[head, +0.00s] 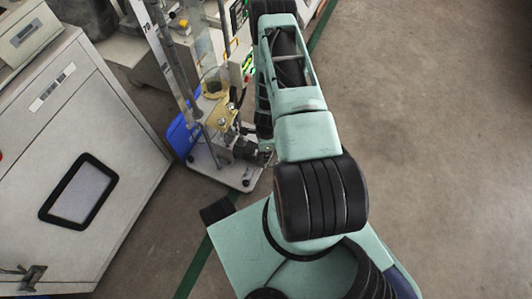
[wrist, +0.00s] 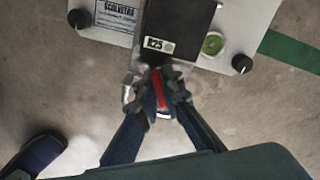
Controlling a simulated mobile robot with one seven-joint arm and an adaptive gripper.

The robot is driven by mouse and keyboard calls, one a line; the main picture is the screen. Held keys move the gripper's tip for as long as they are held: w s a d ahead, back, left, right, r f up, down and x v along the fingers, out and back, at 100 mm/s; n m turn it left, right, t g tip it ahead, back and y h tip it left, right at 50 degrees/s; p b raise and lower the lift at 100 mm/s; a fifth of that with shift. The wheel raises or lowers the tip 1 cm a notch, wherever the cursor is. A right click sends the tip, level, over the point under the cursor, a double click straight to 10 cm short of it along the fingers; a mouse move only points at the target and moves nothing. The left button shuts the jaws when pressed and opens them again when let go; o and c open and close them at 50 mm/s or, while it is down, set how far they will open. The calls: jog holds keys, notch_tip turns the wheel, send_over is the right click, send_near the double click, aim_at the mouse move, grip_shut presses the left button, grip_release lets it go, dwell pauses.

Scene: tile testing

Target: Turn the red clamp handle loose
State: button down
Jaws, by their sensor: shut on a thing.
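The red clamp handle (wrist: 158,90) shows in the wrist view as a narrow red strip between my fingertips. My gripper (wrist: 158,98) is shut on it, with a dark finger on each side. The handle sits just below a black block with a "K25" label (wrist: 159,45). A bright metal part (wrist: 128,92) shows at the left finger. The fingers hide much of the handle and its mount. In the head view, my arm reaches to the test rig (head: 218,115), and the handle cannot be made out there.
The rig's pale base plate (wrist: 246,25) carries black knobs (wrist: 241,63) and a green round part (wrist: 212,43). A large grey cabinet (head: 120,190) stands at the left in the head view. A blue object (head: 183,135) is beside the rig. Open floor (head: 440,120) lies to the right.

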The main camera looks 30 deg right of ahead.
jog(key=n, duration=0.6)
dwell(0.3)
jog(key=n, duration=0.6)
jog(key=c, duration=2.3)
grip_release()
